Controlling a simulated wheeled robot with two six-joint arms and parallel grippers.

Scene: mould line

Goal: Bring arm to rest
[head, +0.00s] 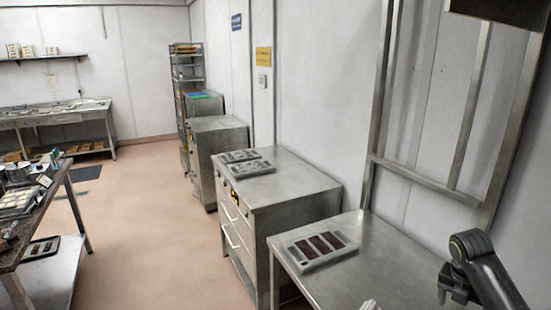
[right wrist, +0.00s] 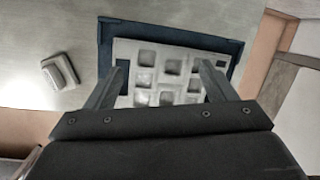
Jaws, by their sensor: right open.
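My right arm (head: 485,275) shows at the lower right of the head view, bent beside the steel table; its gripper cannot be made out there. In the right wrist view my right gripper (right wrist: 163,68) is open, with its two fingers wide apart. Beyond and between the fingers lies a light grey mould (right wrist: 146,58) with several square cavities, on a dark blue tray (right wrist: 105,40). The gripper holds nothing, and I cannot tell how far it is above the mould. My left gripper is in neither view.
A steel table (head: 385,250) carries a grey mould (head: 341,253) with dark-filled cavities. Behind it, a steel cabinet (head: 300,190) holds grey moulds. A cluttered bench (head: 70,195) stands at left. Floor (head: 160,240) between is clear. A small grey block (right wrist: 60,72) lies left of the tray.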

